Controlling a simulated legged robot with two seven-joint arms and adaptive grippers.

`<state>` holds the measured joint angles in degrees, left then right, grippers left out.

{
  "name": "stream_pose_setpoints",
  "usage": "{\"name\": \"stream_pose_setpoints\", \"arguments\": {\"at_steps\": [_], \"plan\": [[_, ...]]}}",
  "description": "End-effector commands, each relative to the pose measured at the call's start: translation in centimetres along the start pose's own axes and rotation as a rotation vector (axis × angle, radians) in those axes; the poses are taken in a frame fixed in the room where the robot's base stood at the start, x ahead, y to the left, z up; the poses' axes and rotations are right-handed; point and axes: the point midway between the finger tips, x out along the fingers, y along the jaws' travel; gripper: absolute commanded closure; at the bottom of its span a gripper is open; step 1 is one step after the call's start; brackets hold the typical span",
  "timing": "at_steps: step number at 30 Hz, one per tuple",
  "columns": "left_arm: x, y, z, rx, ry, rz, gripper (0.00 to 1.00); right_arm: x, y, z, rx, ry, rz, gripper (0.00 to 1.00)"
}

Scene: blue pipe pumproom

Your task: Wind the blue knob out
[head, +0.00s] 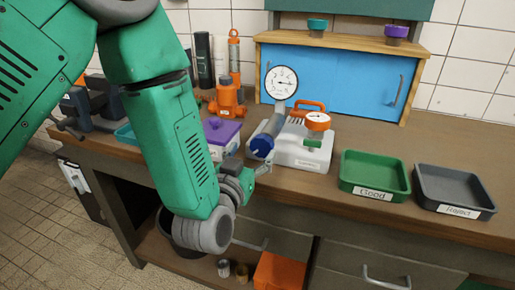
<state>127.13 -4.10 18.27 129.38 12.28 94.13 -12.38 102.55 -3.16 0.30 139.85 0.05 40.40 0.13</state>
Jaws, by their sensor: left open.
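The blue knob (262,146) sits at the front end of a grey cylinder on a white pump unit (304,154) with two round gauges and an orange handle. The unit stands on the wooden workbench. My left arm comes in from the upper left and bends down in front of the bench. My left gripper (262,166) is open, just below and in front of the knob. I cannot tell whether a finger touches the knob. The wrist hides part of the bench edge. My right gripper is not in view.
A green tray labelled "Good" (375,174) and a grey tray (453,188) stand right of the unit. A purple-topped box (222,134) and an orange pump (227,97) are to the left. A blue cabinet (338,78) stands behind. A vise (85,107) is at the far left.

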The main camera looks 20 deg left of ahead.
Motion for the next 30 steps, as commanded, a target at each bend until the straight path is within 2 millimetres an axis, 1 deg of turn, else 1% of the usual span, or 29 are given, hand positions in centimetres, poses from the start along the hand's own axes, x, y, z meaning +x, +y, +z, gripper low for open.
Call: {"name": "stream_pose_setpoints", "arguments": {"at_steps": [1, 3, 7, 10, 17, 20, 21, 23, 30], "plan": [[0.8, 0.3, -0.1, 0.002, 0.002, 0.001, 0.34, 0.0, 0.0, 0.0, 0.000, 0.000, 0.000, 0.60], [1.7, 0.4, -0.1, 0.004, 0.001, 0.000, 0.34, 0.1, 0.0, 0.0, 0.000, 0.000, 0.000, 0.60], [2.9, 0.7, -0.2, 0.007, 0.003, -0.001, 0.34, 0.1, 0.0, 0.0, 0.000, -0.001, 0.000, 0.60], [3.2, 0.6, -0.2, 0.006, 0.003, -0.001, 0.34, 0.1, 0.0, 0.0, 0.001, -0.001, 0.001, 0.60], [3.0, 0.0, -0.1, 0.000, 0.002, 0.001, 0.34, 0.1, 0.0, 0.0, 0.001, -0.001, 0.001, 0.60], [3.0, -0.1, 0.0, -0.001, 0.002, 0.001, 0.66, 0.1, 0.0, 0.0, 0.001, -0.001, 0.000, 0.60], [3.0, -0.1, 0.0, -0.001, 0.001, 0.000, 0.80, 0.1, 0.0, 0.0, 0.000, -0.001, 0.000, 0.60], [3.0, -0.1, 0.0, 0.001, 0.001, -0.002, 0.84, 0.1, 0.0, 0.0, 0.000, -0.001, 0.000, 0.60], [3.0, 0.1, 0.0, 0.002, -0.002, -0.006, 0.84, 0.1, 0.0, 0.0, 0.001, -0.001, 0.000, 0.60]]}}
